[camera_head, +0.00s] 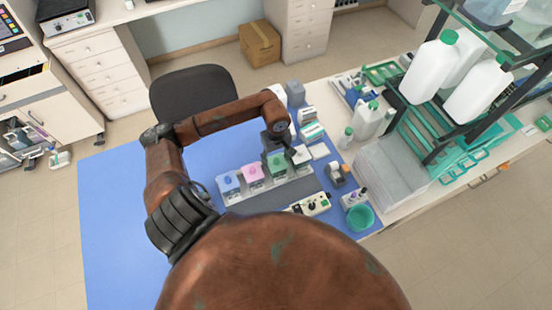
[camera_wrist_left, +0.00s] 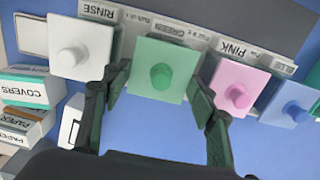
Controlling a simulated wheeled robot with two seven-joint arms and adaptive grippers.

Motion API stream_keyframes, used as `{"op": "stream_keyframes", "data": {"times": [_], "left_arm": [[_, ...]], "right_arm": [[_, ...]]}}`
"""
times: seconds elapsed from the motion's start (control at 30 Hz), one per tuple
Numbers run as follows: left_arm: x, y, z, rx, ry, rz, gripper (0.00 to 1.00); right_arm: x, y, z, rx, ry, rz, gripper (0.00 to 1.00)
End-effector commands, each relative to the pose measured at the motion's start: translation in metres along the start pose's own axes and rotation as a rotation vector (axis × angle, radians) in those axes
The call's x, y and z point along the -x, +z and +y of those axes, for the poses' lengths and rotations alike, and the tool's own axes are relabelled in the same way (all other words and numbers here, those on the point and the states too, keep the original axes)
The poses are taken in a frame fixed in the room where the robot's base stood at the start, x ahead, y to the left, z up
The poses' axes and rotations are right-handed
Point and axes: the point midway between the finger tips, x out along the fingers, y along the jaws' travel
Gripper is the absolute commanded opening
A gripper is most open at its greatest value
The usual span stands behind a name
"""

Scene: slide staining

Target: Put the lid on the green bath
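The green lid (camera_wrist_left: 160,70), a square plate with a round knob, lies over the green bath (camera_head: 277,171), behind its GREEN label in the left wrist view. It looks about level with the neighbouring lids, though I cannot tell if it is fully seated. My left gripper (camera_head: 277,148) points down over the bath. In the left wrist view its fingers (camera_wrist_left: 160,100) are spread apart, one on each side of the green lid, with a gap around the knob. The bath's body is mostly hidden beneath the lid there. My right gripper is not in view.
The white rinse lid (camera_wrist_left: 80,48) is close beside one finger, and the pink lid (camera_wrist_left: 235,88) is close beside the other. The blue lid (camera_wrist_left: 290,100) is farther along the row. Cover and paper boxes (camera_wrist_left: 28,92) stand nearby. The blue mat (camera_head: 120,220) is clear at left.

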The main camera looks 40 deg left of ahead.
Motion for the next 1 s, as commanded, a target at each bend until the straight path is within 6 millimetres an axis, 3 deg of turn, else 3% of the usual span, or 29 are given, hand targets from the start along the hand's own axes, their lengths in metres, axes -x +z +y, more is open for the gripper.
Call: {"op": "stream_keyframes", "data": {"times": [0.3, 0.63, 0.77, 1.0], "left_arm": [[0.0, 0.0, 0.0, 0.0, 0.0, 0.0, 0.73], [0.005, 0.0, 0.0, -0.001, 0.001, 0.001, 0.73], [0.022, -0.001, 0.001, -0.001, 0.001, 0.003, 0.73], [0.073, -0.001, 0.001, -0.001, 0.002, 0.004, 0.73]], "right_arm": [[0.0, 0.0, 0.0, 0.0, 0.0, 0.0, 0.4], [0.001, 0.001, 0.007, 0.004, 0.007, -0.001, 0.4], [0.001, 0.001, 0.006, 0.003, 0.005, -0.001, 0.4], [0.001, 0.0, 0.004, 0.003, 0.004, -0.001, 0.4]]}}
